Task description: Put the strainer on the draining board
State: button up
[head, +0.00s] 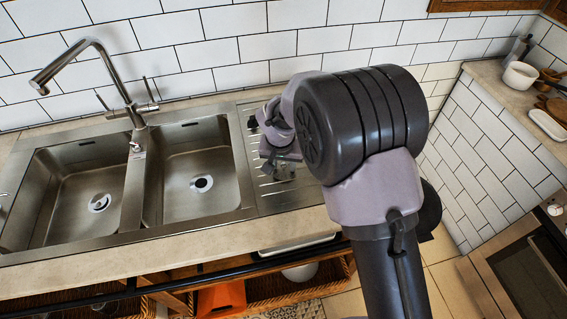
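The draining board (282,198) is the grooved steel panel to the right of the two sink bowls. Much of it is hidden behind my arm. My gripper (272,160) is over the draining board, mostly behind my own wrist and small in view. I cannot tell whether its fingers are open or shut. A small greyish piece shows at the fingers, too small to tell whether it is part of the gripper or something held. A small dark thing (252,122) shows at the back of the board. I cannot make out a strainer.
A double sink (203,185) with a tall tap (137,120) stands to the left. The tiled wall (240,50) is close behind. Below the counter are baskets, an orange thing (220,298) and a white bowl (300,272). A white cup (520,75) stands on the right counter.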

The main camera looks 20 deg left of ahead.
jog(key=a+p+v, duration=0.1)
jog(key=p+v, duration=0.3)
jog(key=v, duration=0.8)
jog(key=s+d+r+m, duration=0.2)
jog(key=d+r, duration=0.8)
jog(key=d, duration=0.1)
jog(key=s+d+r+m+t+y, duration=0.1)
jog(key=s+d+r, duration=0.25)
jog(key=d, duration=0.25)
jog(key=s+d+r+m, duration=0.1)
jog(key=s+d+r, duration=0.2)
jog(key=s+d, duration=0.25)
jog(key=s+d+m+t, duration=0.1)
jog(key=s+d, duration=0.3)
jog(key=s, duration=0.6)
jog(key=shift+d+r+m+t, duration=0.3)
jog(key=shift+d+m, duration=0.1)
jog(key=shift+m, duration=0.2)
